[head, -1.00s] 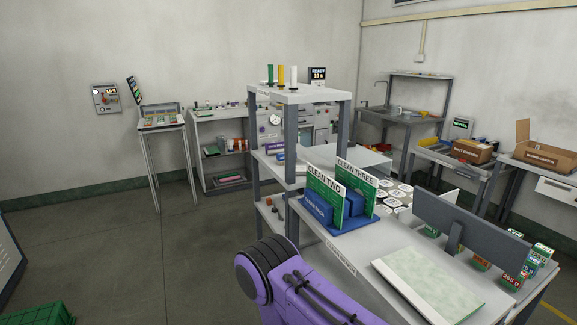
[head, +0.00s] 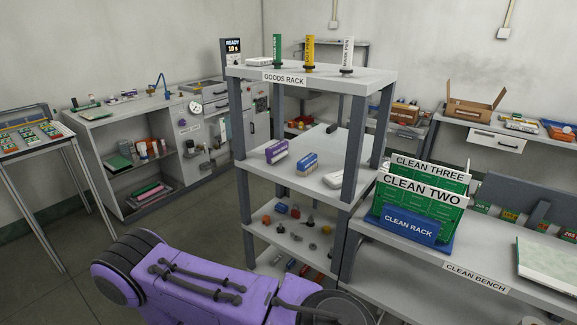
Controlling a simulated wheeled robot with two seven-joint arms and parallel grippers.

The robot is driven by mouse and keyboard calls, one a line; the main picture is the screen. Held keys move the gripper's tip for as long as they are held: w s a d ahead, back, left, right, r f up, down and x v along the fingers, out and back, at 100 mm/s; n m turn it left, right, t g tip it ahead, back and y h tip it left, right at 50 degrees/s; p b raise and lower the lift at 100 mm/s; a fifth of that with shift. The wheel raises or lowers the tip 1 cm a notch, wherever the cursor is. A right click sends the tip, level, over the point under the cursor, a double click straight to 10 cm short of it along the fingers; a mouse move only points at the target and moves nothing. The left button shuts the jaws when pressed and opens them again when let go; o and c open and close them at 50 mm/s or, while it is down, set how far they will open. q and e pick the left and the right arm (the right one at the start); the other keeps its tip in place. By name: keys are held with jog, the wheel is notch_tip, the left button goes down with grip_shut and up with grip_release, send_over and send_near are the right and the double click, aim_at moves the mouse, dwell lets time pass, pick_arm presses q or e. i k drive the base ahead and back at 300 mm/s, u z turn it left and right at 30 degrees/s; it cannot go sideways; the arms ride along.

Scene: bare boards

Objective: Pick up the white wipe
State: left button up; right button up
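A small whitish block, which looks like the white wipe (head: 334,180), lies on the middle shelf of the goods rack (head: 262,189). It sits at the right end of a row, close to the rack's front right post. A blue wipe (head: 307,163) and a purple wipe (head: 277,151) lie to its left on the same shelf, apart from it. Neither of my grippers is in view. A purple link of my own arm crosses the bottom of the picture, below and in front of the rack.
The rack's top holds green, yellow and white pens, and its lower shelf holds several small parts. Right of it, the clean bench (head: 400,281) carries the blue clean rack (head: 409,229) with green boards. Open floor (head: 60,290) lies to the left.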

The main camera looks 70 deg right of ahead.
aim_at(334, 179)
jog(key=i, duration=0.65)
jog(key=z, duration=3.1)
